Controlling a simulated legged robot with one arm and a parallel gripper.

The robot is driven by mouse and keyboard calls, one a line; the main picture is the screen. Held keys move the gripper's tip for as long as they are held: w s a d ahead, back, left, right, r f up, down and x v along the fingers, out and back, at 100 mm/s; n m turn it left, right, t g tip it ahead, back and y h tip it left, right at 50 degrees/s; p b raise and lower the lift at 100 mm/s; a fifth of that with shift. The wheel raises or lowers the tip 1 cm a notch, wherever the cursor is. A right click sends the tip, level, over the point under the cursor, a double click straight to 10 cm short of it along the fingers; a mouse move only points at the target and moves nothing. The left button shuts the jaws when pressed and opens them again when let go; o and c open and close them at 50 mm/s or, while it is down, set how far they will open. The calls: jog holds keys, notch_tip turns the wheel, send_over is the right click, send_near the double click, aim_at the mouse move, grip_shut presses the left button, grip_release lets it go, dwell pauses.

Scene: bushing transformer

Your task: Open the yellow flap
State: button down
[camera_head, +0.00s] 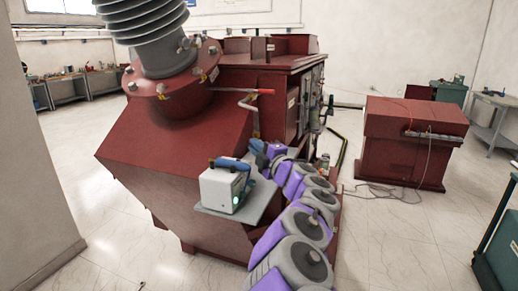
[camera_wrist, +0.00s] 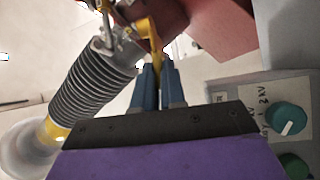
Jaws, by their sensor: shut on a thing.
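The yellow flap (camera_wrist: 153,36) shows in the wrist view as a narrow yellow piece at the top middle, beside metal fittings. The two blue fingers of my gripper (camera_wrist: 159,72) point up at it and are closed on its lower end. How far the flap is swung open cannot be told. In the head view my gripper (camera_head: 257,147) is at the far end of my purple and grey arm, just behind the white instrument box. The flap cannot be made out there.
The white instrument box (camera_head: 222,188) stands on a grey shelf (camera_head: 250,212) close to my arm. Its teal knob (camera_wrist: 287,118) is near my gripper on the right. The dark red transformer (camera_head: 175,150) with a ribbed grey bushing (camera_head: 150,35) rises behind. Floor at the right is partly clear.

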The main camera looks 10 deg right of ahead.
jog(key=shift+f, duration=0.2)
jog(key=c, duration=1.3)
grip_release()
jog(key=shift+w+a, duration=0.1)
jog(key=shift+w, duration=0.05)
jog(key=shift+c, duration=0.2)
jog(key=shift+o, duration=0.3)
jog(key=shift+r, duration=0.1)
jog(key=p+v, duration=0.3)
jog(key=v, duration=1.4)
jog(key=shift+s, duration=0.2)
